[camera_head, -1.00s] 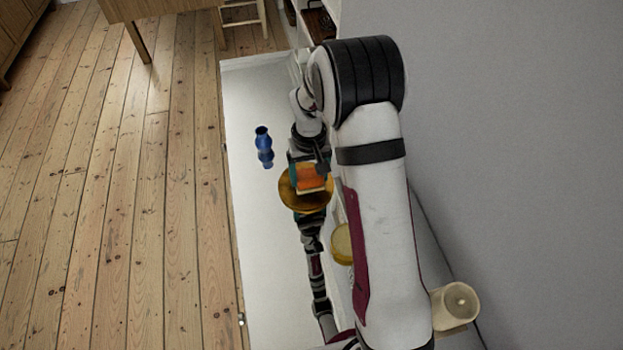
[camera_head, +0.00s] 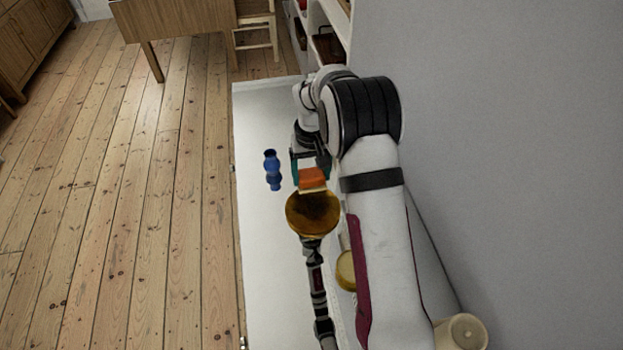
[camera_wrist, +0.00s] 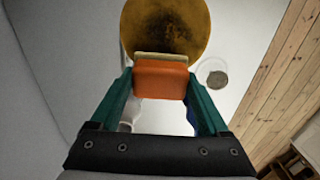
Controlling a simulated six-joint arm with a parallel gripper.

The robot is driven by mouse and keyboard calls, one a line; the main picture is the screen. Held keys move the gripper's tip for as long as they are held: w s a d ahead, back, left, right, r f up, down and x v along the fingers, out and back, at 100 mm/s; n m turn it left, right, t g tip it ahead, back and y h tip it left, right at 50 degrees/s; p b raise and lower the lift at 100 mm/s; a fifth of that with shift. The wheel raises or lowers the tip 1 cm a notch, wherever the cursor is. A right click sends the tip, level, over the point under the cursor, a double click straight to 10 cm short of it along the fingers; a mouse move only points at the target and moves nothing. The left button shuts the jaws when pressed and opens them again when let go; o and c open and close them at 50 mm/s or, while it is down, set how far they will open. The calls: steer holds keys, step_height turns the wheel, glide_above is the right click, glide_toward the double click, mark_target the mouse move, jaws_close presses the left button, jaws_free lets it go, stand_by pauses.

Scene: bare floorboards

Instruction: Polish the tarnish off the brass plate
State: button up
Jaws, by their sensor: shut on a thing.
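My gripper (camera_head: 310,168) is shut on an orange block with a pale face (camera_head: 312,181), at the plate's far edge. In the wrist view the block (camera_wrist: 160,82) sits between the green fingers and its pale strip overlaps the plate's edge. I cannot tell whether block and plate touch.
A blue vase (camera_head: 272,170) stands left of my gripper on the glossy white surface (camera_head: 268,270). A yellow round thing (camera_head: 346,271) is partly behind my arm. A cream cylinder (camera_head: 462,330) is at lower right. A grey wall is to the right; floorboards lie left.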

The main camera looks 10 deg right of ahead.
steer(key=shift+r, duration=1.85)
